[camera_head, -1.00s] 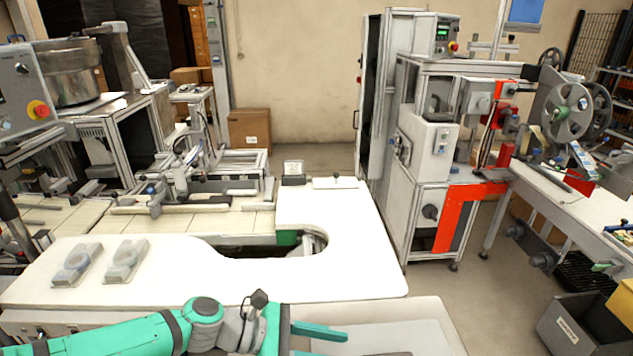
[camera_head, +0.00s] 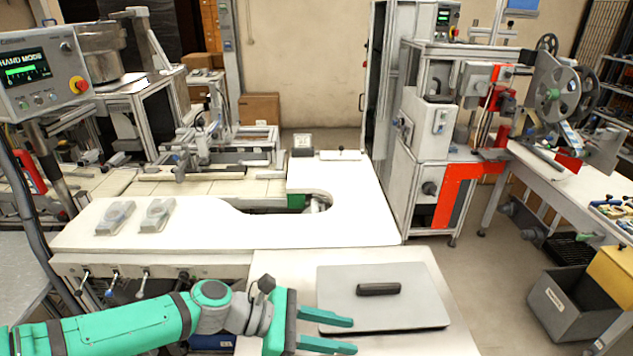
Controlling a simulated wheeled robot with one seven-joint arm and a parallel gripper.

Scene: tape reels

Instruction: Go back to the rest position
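My green arm comes in from the lower left. My gripper (camera_head: 346,334) is at the bottom middle, with its two green fingers pointing right. The fingers are apart with nothing between them. It is near the left front part of a grey plate (camera_head: 425,301) that carries a black handle (camera_head: 378,289). I cannot tell how high the fingers are above the plate.
The plate lies on a white table (camera_head: 282,268). Behind is a white worktop (camera_head: 352,232) with a curved cutout and two grey fixtures (camera_head: 115,217) (camera_head: 157,214). A control panel (camera_head: 38,72) stands at left. Tape reels (camera_head: 560,90) hang on the machine at right. A grey bin (camera_head: 553,303) stands at lower right.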

